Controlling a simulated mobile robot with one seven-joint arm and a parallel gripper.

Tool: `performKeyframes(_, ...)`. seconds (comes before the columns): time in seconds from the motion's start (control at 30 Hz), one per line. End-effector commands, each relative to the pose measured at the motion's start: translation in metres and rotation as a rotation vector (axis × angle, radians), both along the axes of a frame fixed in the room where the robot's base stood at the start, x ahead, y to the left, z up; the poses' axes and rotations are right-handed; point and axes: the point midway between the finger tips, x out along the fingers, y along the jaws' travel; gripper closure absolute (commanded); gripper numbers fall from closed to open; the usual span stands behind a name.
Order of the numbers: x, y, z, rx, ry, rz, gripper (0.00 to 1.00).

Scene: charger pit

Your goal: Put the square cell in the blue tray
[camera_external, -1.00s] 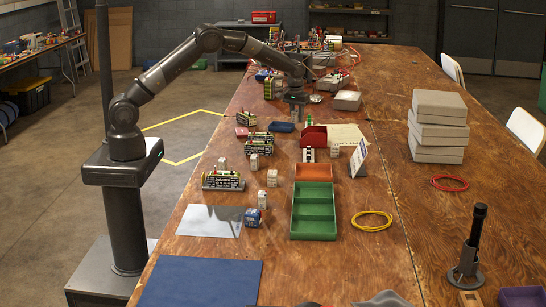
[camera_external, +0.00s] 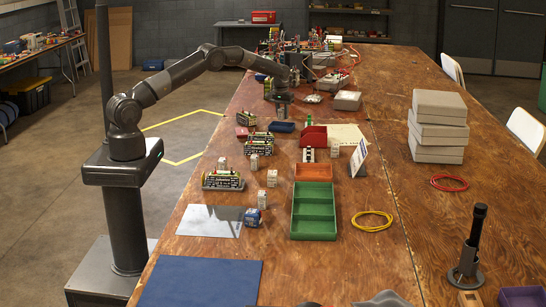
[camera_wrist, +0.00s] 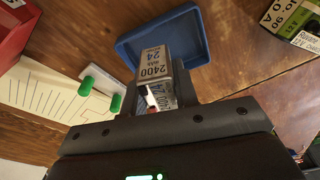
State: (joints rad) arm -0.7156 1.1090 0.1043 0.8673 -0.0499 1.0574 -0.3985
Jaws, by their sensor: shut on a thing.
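My gripper (camera_external: 281,101) is shut on the square cell (camera_wrist: 155,67), a pale box-shaped battery printed "2400" and "24". The wrist view shows the cell sticking out past the gripper (camera_wrist: 158,98). The blue tray (camera_external: 282,127) is a small, shallow dark-blue tray on the wooden bench, below my gripper in the external view. In the wrist view the blue tray (camera_wrist: 198,22) lies just beyond the cell, and the cell overlaps its near edge in the picture. The cell's height above the tray cannot be told exactly. The visible part of the tray floor looks empty.
A red bin (camera_external: 313,136) stands right of the tray, with a ruled sheet (camera_external: 347,134) beside it. Battery packs (camera_external: 258,138) and small pale blocks (camera_external: 272,178) stand to the left and front. A green compartment tray (camera_external: 314,207) lies nearer the camera.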

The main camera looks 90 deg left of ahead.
Motion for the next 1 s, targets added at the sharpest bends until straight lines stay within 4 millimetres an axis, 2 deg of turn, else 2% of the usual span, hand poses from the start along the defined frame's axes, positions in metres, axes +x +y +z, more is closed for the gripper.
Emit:
performKeyframes(0.1, -0.002, 0.01, -0.006, 0.0, -0.001, 0.001, 1.0)
performKeyframes(0.27, -0.003, 0.014, -0.013, 0.0, -0.001, 0.0, 1.0)
performKeyframes(0.5, -0.003, 0.013, -0.046, 0.0, 0.0, 0.0, 1.0)
performKeyframes(0.87, -0.002, 0.013, -0.05, 0.0, 0.0, 0.0, 1.0)
performKeyframes(0.9, -0.002, 0.013, -0.051, 0.0, 0.0, 0.0, 0.72)
performKeyframes(1.0, -0.002, 0.013, -0.051, 0.0, -0.001, 0.0, 0.64)
